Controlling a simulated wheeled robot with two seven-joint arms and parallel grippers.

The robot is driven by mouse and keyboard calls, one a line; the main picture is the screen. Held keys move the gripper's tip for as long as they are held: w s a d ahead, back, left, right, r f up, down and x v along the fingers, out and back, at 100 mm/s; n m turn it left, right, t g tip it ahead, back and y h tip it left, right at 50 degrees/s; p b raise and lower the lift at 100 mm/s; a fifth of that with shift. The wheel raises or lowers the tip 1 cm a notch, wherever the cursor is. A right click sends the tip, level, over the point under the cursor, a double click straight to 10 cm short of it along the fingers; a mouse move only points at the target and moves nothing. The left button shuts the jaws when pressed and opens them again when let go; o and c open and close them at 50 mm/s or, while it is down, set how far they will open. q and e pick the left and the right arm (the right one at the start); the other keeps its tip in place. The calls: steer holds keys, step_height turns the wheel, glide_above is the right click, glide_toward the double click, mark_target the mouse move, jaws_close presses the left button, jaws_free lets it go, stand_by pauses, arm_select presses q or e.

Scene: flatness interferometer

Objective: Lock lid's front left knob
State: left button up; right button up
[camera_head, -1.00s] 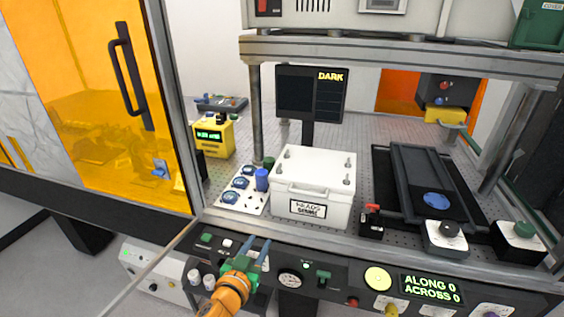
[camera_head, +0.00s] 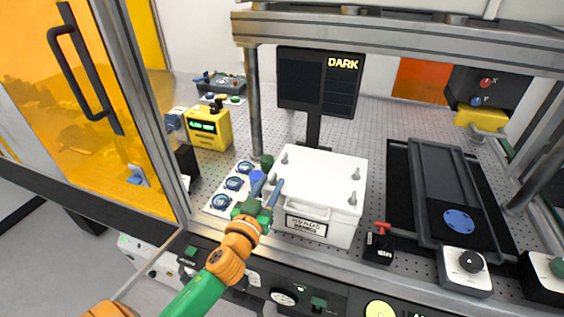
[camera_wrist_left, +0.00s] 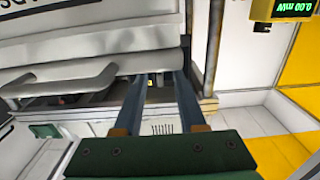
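The white box (camera_head: 335,228) with its flat white lid (camera_head: 318,178) stands on the perforated table, a handle and label on its front. Small grey knobs stand at the lid's corners; the back left (camera_head: 284,158), back right (camera_head: 356,173) and front right (camera_head: 352,198) ones show. The front left knob is not clearly visible, apparently behind my left gripper's finger. My left gripper (camera_head: 268,186) is open and empty at the box's front left corner; contact cannot be told. In the left wrist view its two fingers (camera_wrist_left: 158,82) are apart beside the box's grey handle (camera_wrist_left: 65,86). My right gripper is out of view.
Left of the box are a white plate of blue round parts (camera_head: 234,184), a blue cylinder and a green knob (camera_head: 267,161). A dark monitor (camera_head: 320,82) stands behind. A red-handled black switch (camera_head: 379,244) is right. The orange door (camera_head: 85,90) stands at left.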

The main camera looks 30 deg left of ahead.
mark_target(276, 173)
arm_select(q)
steer(key=p+x, duration=0.1)
steer(key=x, duration=0.5)
steer(key=shift+s, duration=0.1)
steer(key=shift+s+r, duration=0.2)
steer(key=shift+c, duration=0.6)
jaws_close()
